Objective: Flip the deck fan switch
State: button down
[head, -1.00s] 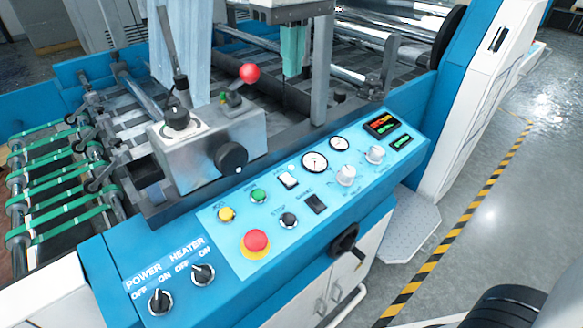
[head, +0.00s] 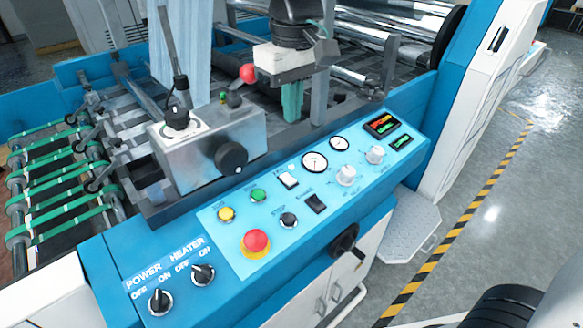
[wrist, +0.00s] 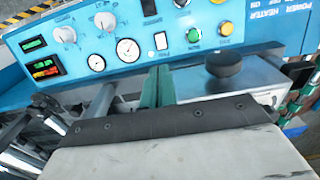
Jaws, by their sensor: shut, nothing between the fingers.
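The blue control panel (head: 330,225) carries two rocker switches. A white rocker (head: 288,181) sits beside the green button, and a black rocker (head: 316,204) sits nearer the front edge. Their labels are too small to read, so I cannot tell which is the deck fan switch. My gripper (head: 292,112) has its green fingers pointing down, behind the panel and above the machine's dark bed, touching no switch. In the wrist view, the closed green fingertips (wrist: 158,76) appear just below the white rocker (wrist: 161,40); the black rocker (wrist: 149,7) is at the top edge.
A metal box with a black knob (head: 231,156) stands left of my gripper. A lever with a red ball (head: 248,73) rises behind it. The panel also has gauges (head: 314,162), white dials (head: 346,175), a green button (head: 258,195) and a red emergency button (head: 256,241).

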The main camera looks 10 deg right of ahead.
aim_at(290, 180)
notch_tip(290, 180, down, 15)
jog(key=shift+w+a+r, duration=0.1)
jog(key=shift+w+r, duration=0.05)
jog(key=shift+a, duration=0.1)
dwell(0.3)
